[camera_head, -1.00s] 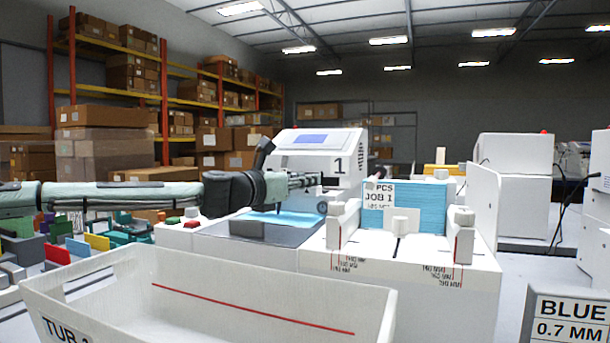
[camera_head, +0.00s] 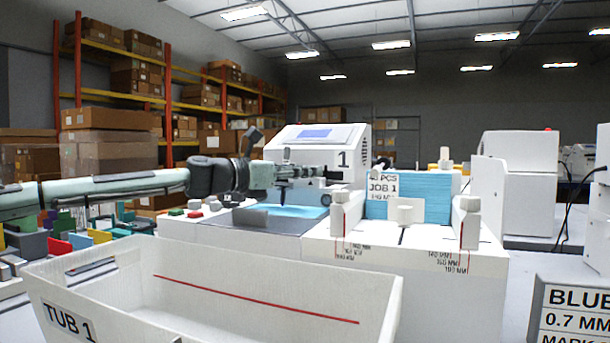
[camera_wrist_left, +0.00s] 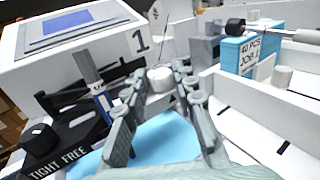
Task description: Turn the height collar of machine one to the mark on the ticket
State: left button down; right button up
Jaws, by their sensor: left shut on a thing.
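Machine one (camera_head: 318,148) is a white unit with a blue screen and a "1"; it also shows in the wrist view (camera_wrist_left: 75,45). My left gripper (camera_head: 325,172) is in front of it, above a blue sheet (camera_head: 295,211). In the wrist view its fingers (camera_wrist_left: 160,76) are shut on a white rounded piece (camera_wrist_left: 160,79); I cannot tell surely whether this is the height collar. A pen-like holder (camera_wrist_left: 98,85) with a blue band stands left of the fingers. The ticket (camera_head: 575,310) reads "BLUE 0.7 MM MARK", its lower part cut off. My right gripper is not in view.
A white tub (camera_head: 215,295) labelled TUB 1 stands in front. Blue "JOB 1" stock (camera_head: 425,208) sits between white guides on the right. A black knob (camera_wrist_left: 40,138) by "TIGHT FREE" lies left of the fingers. Coloured pieces (camera_head: 85,238) are at far left.

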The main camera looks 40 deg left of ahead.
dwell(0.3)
pick_arm(q)
jog(key=c, duration=1.2)
grip_release()
jog(key=shift+s+a+r, duration=0.2)
jog(key=shift+s, duration=0.5)
jog(key=shift+v, duration=4.8)
jog(key=shift+s+a+f, duration=0.15)
jog(key=shift+s+f, duration=0.05)
jog(key=shift+s, duration=0.2)
